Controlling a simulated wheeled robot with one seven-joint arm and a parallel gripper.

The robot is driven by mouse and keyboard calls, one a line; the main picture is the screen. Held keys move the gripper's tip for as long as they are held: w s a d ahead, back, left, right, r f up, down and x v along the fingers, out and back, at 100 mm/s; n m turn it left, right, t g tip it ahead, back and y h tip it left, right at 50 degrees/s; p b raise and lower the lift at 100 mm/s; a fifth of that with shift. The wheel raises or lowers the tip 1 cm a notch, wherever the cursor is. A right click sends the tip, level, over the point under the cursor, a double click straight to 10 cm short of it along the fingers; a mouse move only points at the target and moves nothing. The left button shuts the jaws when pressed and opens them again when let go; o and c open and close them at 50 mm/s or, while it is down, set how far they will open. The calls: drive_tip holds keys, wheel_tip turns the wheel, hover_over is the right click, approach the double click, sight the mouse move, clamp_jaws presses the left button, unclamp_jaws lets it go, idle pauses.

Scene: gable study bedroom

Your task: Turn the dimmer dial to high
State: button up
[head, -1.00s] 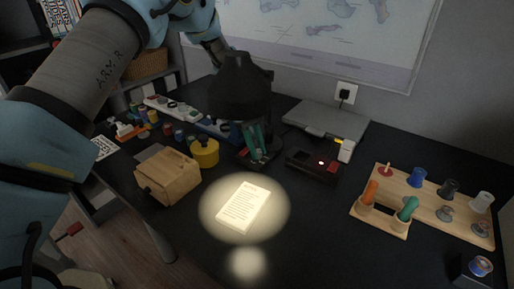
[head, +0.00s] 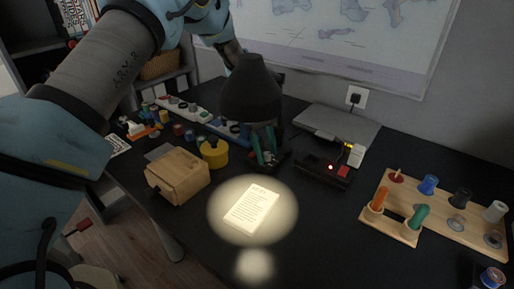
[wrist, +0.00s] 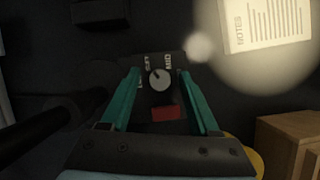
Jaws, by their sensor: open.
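The dimmer dial (wrist: 160,80) is a dark round knob with a pale pointer line, on a dark panel with white lettering around it, seen in the wrist view. One label reads MID; the others are partly hidden or too blurred to read surely. The pointer tilts to the upper left. My gripper (wrist: 162,88) is open, with one teal finger on each side of the dial; I cannot tell whether they touch it. In the head view my gripper (head: 265,146) is low at the lamp's foot, partly hidden behind the black lamp shade (head: 250,92), and the dial is not clear.
A lit notes card (head: 251,205) lies in front. A wooden box (head: 178,177) and yellow pot (head: 214,153) stand left. A black box with a red light (head: 325,170) and a grey laptop (head: 335,126) are right. A wooden peg rack (head: 440,210) is further right.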

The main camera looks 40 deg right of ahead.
drive_tip(key=n+h+b, duration=0.1)
drive_tip(key=n, duration=0.3)
drive_tip(key=shift+a+f+n+t+h+b, duration=0.15)
drive_tip(key=shift+n+t+h+b, duration=0.2)
drive_tip(key=shift+n+t+h, duration=0.05)
drive_tip(key=n+b, duration=0.1)
drive_tip(key=n, duration=0.1)
drive_tip(key=n+t+h+b, duration=0.1)
drive_tip(key=n, duration=0.1)
drive_tip(key=n+b, duration=0.1)
drive_tip(key=n, duration=0.1)
drive_tip(key=shift+s+f+t+h, duration=0.2)
drive_tip(key=shift+s+t+h, duration=0.05)
drive_tip(key=shift+t+h, duration=0.05)
drive_tip(key=v, duration=1.2)
drive_tip(key=w+a+r+m+t+p, duration=0.1)
drive_tip(key=w+a, duration=0.3)
drive_tip(key=a, duration=0.7)
drive_tip(key=w+a+r+m+t+y+p, duration=0.1)
drive_tip(key=w+a+m, duration=0.2)
drive_tip(key=a, duration=0.8)
drive_tip(key=shift+w+a+m, duration=0.15)
drive_tip(key=shift+w+m, duration=0.25)
drive_tip(key=shift+m, duration=0.2)
